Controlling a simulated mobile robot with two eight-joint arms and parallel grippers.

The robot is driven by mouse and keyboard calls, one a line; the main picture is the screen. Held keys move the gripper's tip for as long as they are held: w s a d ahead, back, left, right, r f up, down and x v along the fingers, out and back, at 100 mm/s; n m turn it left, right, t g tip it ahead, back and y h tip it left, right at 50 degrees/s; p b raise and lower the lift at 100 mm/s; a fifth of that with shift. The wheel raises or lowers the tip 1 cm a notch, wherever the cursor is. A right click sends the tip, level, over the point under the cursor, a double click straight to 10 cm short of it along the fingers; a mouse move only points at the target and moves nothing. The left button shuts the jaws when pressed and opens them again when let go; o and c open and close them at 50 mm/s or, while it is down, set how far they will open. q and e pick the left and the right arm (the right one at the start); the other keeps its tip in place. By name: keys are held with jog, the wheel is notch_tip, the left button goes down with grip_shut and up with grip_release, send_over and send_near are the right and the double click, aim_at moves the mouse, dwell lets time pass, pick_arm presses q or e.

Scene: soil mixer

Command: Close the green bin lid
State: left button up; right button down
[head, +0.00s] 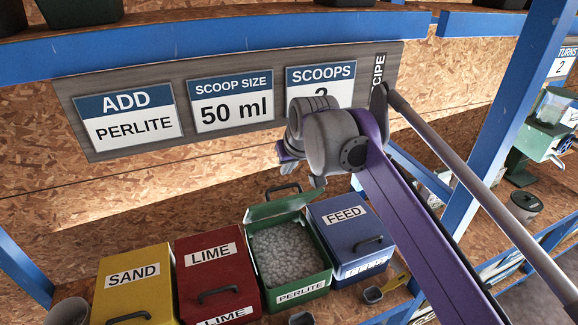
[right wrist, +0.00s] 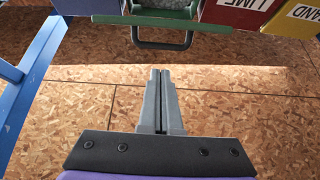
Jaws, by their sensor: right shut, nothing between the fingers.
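The green bin (head: 325,272), labelled PERLITE, stands on the bench between the red and blue bins and holds grey-white granules. Its green lid (head: 278,207) is open, raised at the back of the bin, with a dark handle (head: 284,188) at its upper edge. In the right wrist view the green lid (right wrist: 185,22) and its handle (right wrist: 160,42) are at the top, ahead of the fingertips. My right gripper (right wrist: 160,72) is shut and empty, apart from the handle in that picture. In the head view my right wrist mostly hides its fingers. My left gripper is not in view.
The yellow SAND bin (head: 135,285), red LIME bin (head: 213,270) and blue FEED bin (head: 350,235) stand beside the green bin with lids shut. A board wall with a sign panel (head: 231,100) rises behind. A blue post (head: 515,110) stands at the right.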

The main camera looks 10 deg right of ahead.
aim_at(283, 187)
jog(key=x, duration=0.6)
jog(key=shift+w+f, duration=0.2)
jog(key=shift+f, duration=0.05)
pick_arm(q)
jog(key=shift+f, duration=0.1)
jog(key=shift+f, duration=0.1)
pick_arm(e)
jog(key=shift+s, duration=0.1)
